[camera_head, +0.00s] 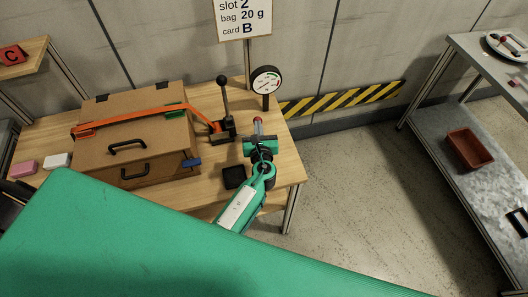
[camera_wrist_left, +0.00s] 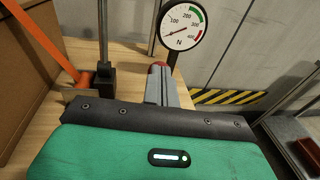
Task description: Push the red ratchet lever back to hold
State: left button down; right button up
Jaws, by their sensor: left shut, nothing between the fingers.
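An orange strap (camera_head: 135,119) runs over a brown case (camera_head: 135,160) to a dark ratchet base (camera_head: 223,133). An upright dark lever (camera_head: 224,96) with a black knob rises there; its lower part shows in the left wrist view (camera_wrist_left: 103,35). My left gripper (camera_head: 258,130) is shut and empty, to the right of the ratchet and below the gauge. A small red rounded piece (camera_head: 257,120) shows at its fingertips, also in the left wrist view (camera_wrist_left: 158,67). I cannot tell whether this is the lever's end or touches the fingers. My right gripper is out of view.
A round force gauge (camera_head: 266,80) stands close behind my left gripper. A small black tray (camera_head: 234,177) lies on the wooden table (camera_head: 285,165) near the case. A metal bench (camera_head: 470,165) with a red bin (camera_head: 469,148) stands right, across open floor.

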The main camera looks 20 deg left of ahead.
pick_arm(q)
jog(key=shift+w+a+r, duration=0.25)
jog(key=shift+w+a, duration=0.3)
jog(key=shift+w, duration=0.3)
jog(key=shift+w+a+r, duration=0.25)
jog(key=shift+w+a, duration=0.3)
jog(key=shift+w, duration=0.25)
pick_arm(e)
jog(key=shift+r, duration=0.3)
